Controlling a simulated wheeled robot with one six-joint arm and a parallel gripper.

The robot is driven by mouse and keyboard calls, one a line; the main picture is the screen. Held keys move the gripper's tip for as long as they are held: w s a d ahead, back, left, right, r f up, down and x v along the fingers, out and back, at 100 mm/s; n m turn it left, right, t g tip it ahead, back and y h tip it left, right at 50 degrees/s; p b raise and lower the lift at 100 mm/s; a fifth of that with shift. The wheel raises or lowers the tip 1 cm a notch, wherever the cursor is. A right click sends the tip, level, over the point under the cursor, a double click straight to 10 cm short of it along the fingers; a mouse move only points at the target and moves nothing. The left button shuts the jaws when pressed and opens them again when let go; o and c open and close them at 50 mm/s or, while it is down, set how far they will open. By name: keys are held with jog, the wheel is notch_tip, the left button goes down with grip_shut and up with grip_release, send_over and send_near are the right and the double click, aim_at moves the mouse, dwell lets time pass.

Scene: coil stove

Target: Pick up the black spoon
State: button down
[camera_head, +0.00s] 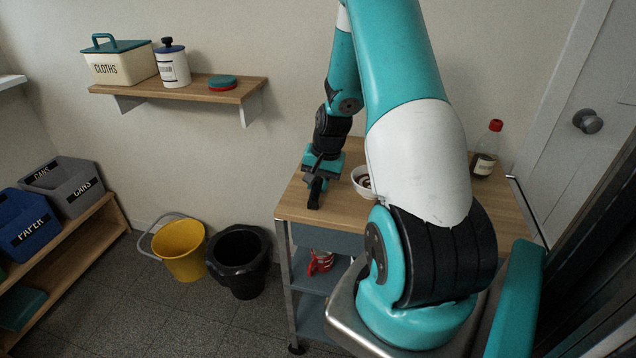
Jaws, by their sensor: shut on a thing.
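My gripper (315,192) is at the left part of the wooden top of a trolley (295,208), pointing down, with its fingertips at or just above the surface. It is shut on a slim dark thing, which I take to be the black spoon. The spoon's outline blends with the dark fingers, so its handle and bowl cannot be told apart. A white bowl (357,179) with something dark in or on it stands just right of my gripper. My arm hides the bowl's right side and much of the trolley top.
A red-capped bottle (485,153) stands at the trolley's back right. A red object (319,263) is on a lower shelf. A black bin (238,262) and yellow bucket (181,250) stand on the floor at left. A wall shelf (190,89) holds containers.

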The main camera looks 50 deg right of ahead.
jog(key=shift+r, duration=0.15)
notch_tip(320, 180, up, 20)
dwell(0.3)
jog(key=c, duration=1.6)
grip_release()
grip_shut()
